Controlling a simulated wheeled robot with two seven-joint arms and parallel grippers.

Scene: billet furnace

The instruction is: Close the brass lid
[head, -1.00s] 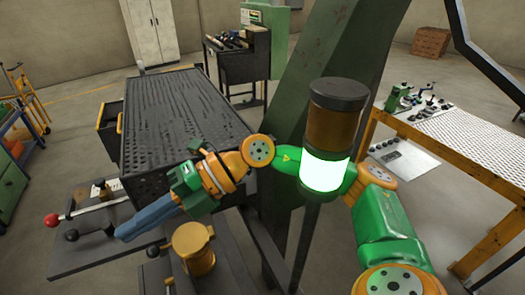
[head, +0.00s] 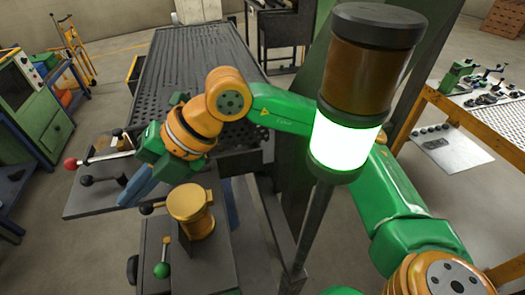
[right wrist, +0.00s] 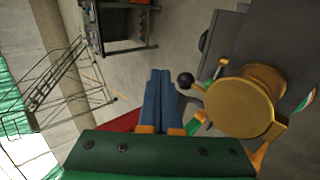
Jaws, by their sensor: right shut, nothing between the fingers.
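The brass lid (head: 188,200) is a round yellow disc on top of a short brass cylinder, on a dark stand at the lower middle of the head view. A dark-knobbed handle sticks out to its left. The disc also shows large in the right wrist view (right wrist: 238,107). I cannot tell how far the lid is from its seat. My right gripper (head: 122,202) has blue fingers, shut and empty, just left of the lid and apart from it in the picture. The fingers (right wrist: 160,74) point up the right wrist view, left of the lid and its black knob. My left gripper is out of view.
A lit beacon (head: 350,135) on a pole stands close to my right arm. Levers with a red knob (head: 70,162) and a green knob (head: 161,270) stand near the lid. A dark perforated table (head: 200,60) lies behind. A workbench (head: 465,135) is at right.

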